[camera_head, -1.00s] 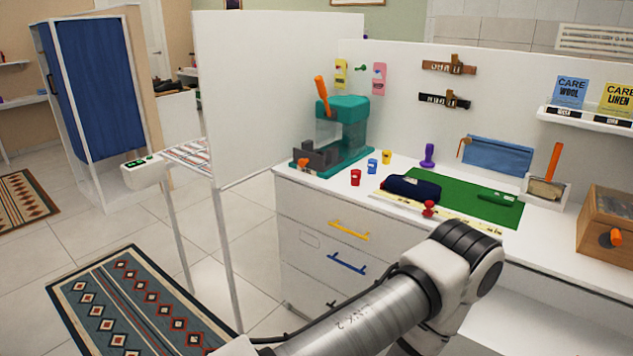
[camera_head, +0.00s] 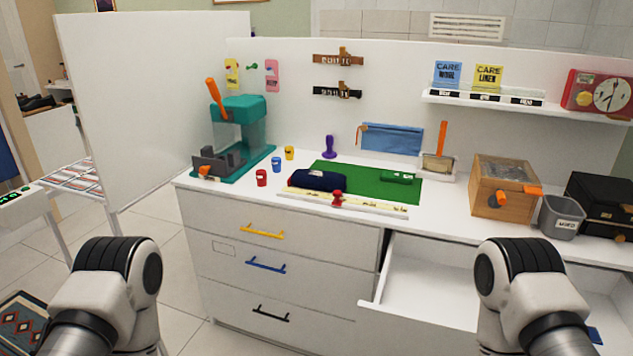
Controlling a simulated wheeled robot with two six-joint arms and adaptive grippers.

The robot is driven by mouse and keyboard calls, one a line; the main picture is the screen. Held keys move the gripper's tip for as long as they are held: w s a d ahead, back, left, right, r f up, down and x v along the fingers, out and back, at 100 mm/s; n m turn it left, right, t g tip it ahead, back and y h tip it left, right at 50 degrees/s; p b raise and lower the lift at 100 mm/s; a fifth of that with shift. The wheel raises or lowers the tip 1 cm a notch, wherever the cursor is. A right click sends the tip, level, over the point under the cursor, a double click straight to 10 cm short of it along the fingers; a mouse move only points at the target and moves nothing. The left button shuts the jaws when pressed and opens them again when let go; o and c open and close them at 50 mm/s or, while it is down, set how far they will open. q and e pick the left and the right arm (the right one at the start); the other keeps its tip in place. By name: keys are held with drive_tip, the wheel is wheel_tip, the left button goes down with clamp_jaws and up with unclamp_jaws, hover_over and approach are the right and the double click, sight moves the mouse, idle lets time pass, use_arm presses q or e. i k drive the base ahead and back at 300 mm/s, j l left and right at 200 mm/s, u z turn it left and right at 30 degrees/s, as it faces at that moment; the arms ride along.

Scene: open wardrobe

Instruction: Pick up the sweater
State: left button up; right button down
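A dark navy folded cloth bundle (camera_head: 317,181), which may be the sweater, lies on the left part of a green mat (camera_head: 350,178) on the white counter. It is too small to be sure what it is. Both of my arms show only as white and black links at the lower left and lower right. Neither gripper is in view, and nothing touches the navy bundle.
A red-knobbed yellow ruler strip (camera_head: 375,204) lies in front of the mat. A teal press (camera_head: 238,132) stands left, a wooden box (camera_head: 503,186) and grey bin (camera_head: 561,217) right. A white drawer (camera_head: 420,318) stands open below. Small coloured cups (camera_head: 276,164) stand beside the mat.

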sight(318, 179)
drive_tip(key=i+j+z, duration=0.2)
drive_tip(key=z, duration=0.3)
drive_tip(key=i+j+z, duration=0.2)
drive_tip(key=j+z, duration=0.25)
